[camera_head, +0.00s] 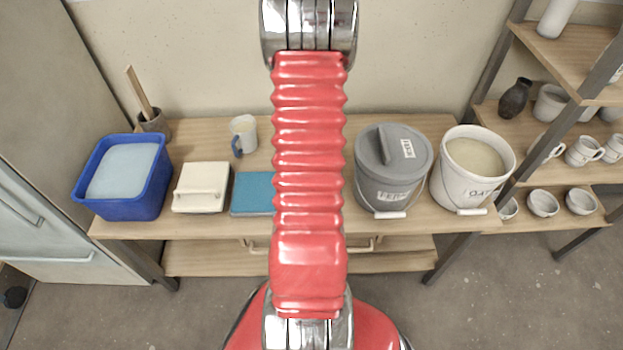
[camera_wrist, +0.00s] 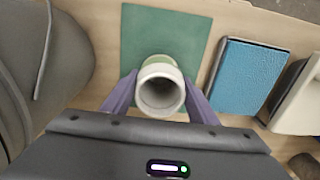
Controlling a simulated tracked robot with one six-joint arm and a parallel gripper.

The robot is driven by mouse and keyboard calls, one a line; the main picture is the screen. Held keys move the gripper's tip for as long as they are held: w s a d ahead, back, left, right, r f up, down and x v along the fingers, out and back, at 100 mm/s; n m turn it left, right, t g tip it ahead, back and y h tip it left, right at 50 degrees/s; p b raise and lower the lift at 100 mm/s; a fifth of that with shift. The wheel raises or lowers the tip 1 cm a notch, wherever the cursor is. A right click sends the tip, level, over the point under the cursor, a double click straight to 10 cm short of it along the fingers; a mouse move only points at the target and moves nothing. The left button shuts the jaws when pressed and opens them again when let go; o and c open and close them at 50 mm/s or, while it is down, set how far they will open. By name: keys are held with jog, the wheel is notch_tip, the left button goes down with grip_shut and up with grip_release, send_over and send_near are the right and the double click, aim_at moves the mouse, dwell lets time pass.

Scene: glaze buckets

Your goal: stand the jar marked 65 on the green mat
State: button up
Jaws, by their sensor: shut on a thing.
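A white jar with a pale green band (camera_wrist: 161,88) is between the two purple fingers of my gripper (camera_wrist: 159,80), which is shut on it. I look down into its open, empty-looking mouth. No number shows on the side I see. The green mat (camera_wrist: 188,32) lies on the table under and beyond the jar. I cannot tell whether the jar's base touches the mat or is above it. In the head view my red arm hides the jar, the mat and the gripper.
Right of the mat in the wrist view lies a blue pad (camera_wrist: 252,77); on the left stands a grey lidded bucket (camera_wrist: 45,75). The head view also shows a white bucket (camera_head: 452,190), a cream box (camera_head: 201,187), a blue tub (camera_head: 150,198) and a mug (camera_head: 243,128).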

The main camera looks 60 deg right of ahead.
jog(key=shift+f, duration=0.8)
jog(key=o, duration=1.3)
jog(key=shift+f, duration=0.1)
notch_tip(320, 180, up, 12)
